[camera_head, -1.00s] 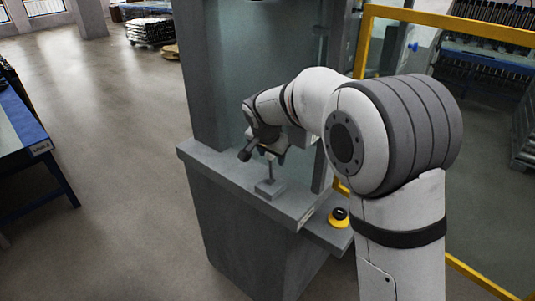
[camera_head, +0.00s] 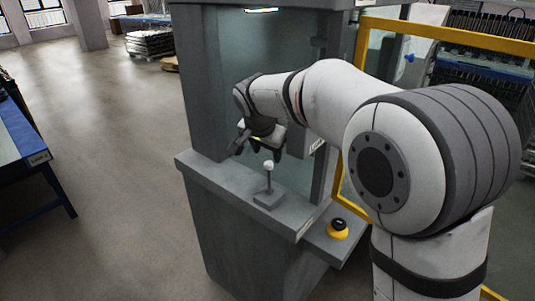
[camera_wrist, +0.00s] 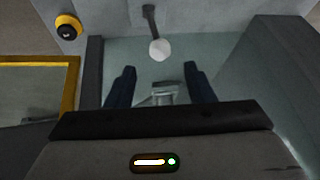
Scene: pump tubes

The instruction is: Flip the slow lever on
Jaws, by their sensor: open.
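A lever with a white ball knob (camera_head: 268,165) on a thin dark stem stands on a small grey base on the grey machine's ledge (camera_head: 225,180). Its stem looks about upright in the head view. No label naming it is readable. My gripper (camera_head: 261,147) is open just above and behind the knob, with nothing held. In the wrist view, the white knob (camera_wrist: 159,50) lies beyond my two dark fingertips (camera_wrist: 160,78), roughly centred between them, and looks apart from both.
A yellow and black button (camera_head: 338,229) sits on a lower shelf at right; it also shows in the wrist view (camera_wrist: 67,27). A yellow-framed panel (camera_head: 357,110) stands right of the machine. A blue-edged table (camera_head: 38,160) is at far left. Open floor lies between.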

